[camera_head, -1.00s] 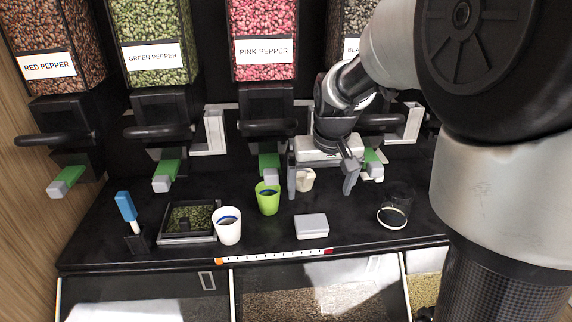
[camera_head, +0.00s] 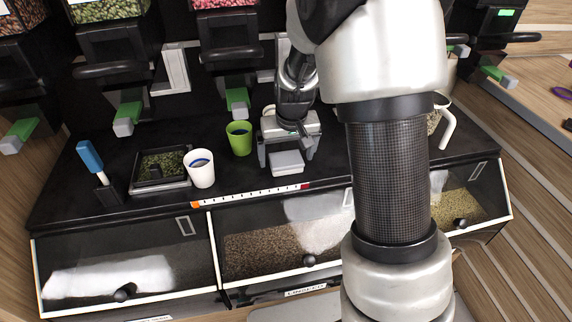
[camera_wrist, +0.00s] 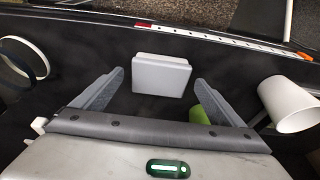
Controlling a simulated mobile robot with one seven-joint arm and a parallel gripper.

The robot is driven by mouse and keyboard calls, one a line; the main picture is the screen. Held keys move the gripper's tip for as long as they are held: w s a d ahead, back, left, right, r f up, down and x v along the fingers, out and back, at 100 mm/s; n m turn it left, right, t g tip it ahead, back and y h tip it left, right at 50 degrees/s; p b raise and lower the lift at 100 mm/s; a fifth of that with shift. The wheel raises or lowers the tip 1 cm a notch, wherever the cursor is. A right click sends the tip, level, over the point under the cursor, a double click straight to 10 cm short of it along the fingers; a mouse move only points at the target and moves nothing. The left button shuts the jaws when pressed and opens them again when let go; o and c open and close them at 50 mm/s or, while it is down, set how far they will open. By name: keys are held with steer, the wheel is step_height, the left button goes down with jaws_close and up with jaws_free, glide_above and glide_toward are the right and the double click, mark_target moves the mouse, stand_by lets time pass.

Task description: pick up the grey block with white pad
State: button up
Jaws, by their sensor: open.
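The grey block with a white pad on top (camera_head: 286,163) lies on the black counter, just behind the striped strip. It also shows in the wrist view (camera_wrist: 161,72), lying flat ahead of my gripper. My gripper (camera_head: 286,152) is above and just behind the block. In the wrist view, my gripper (camera_wrist: 159,82) is open and its two fingers point toward the block, one to each side. Nothing is between the fingers in their grip. I cannot tell how high the fingertips are above the block.
A green cup (camera_head: 238,138) and a white cup (camera_head: 200,168) stand left of my gripper. Further left are a tray of green bits (camera_head: 186,183) and a blue-handled tool (camera_head: 90,157). Dispensers stand behind.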

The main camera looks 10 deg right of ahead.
steer(key=shift+w+f, duration=0.15)
steer(key=shift+f, duration=0.4)
steer(key=c, duration=1.3)
steer(key=shift+o, duration=0.2)
steer(key=shift+r, duration=0.1)
steer(key=shift+r, duration=0.6)
step_height(320, 180, up, 2)
steer(key=shift+r+p, duration=0.1)
steer(key=shift+p, duration=0.3)
steer(key=s, duration=1.8)
steer(key=shift+p, duration=0.35)
